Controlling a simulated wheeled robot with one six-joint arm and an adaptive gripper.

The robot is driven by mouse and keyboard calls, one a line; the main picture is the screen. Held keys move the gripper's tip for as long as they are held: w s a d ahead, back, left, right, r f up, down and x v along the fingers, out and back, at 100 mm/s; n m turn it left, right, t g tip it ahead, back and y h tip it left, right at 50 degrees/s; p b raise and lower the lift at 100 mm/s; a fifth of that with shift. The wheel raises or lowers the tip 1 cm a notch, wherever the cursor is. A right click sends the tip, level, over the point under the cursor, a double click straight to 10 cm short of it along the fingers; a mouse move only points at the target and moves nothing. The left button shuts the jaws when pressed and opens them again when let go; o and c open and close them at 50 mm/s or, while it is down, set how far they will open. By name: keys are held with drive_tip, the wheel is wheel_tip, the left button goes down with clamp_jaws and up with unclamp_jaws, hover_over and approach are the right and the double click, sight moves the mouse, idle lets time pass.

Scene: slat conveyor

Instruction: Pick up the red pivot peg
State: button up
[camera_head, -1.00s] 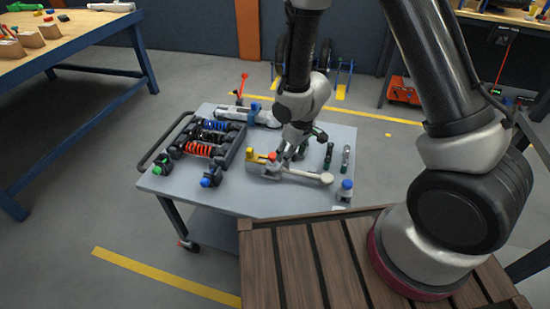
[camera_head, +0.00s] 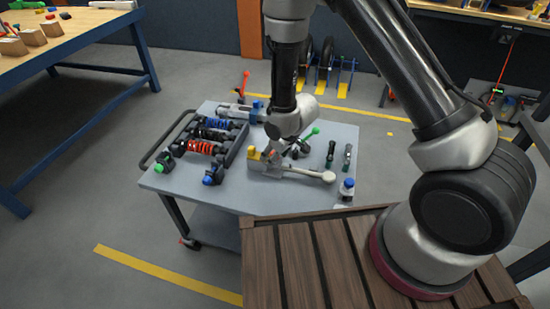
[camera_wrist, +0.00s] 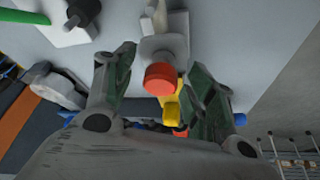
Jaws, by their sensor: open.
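The red pivot peg shows in the wrist view (camera_wrist: 160,78) as a short round red cap on a light grey part. A yellow piece (camera_wrist: 171,110) lies just beyond it. My gripper (camera_wrist: 163,62) is open, with one green-padded finger on each side of the peg and nothing held. In the head view my gripper (camera_head: 277,151) is low over the grey cart, at the left end of a pale lever (camera_head: 313,174) and beside the yellow piece (camera_head: 253,153). There it hides most of the peg. I cannot tell whether a finger touches it.
The grey cart top (camera_head: 285,199) is clear at the front. A rack of coil shock absorbers (camera_head: 203,148) stands on the left. Dark green-handled tools (camera_head: 330,154) and a blue-capped bottle (camera_head: 347,187) are on the right. A bright green-tipped part (camera_head: 306,137) is behind my gripper.

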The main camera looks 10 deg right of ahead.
drive_tip(key=c, duration=1.2)
drive_tip(key=shift+o, duration=0.2)
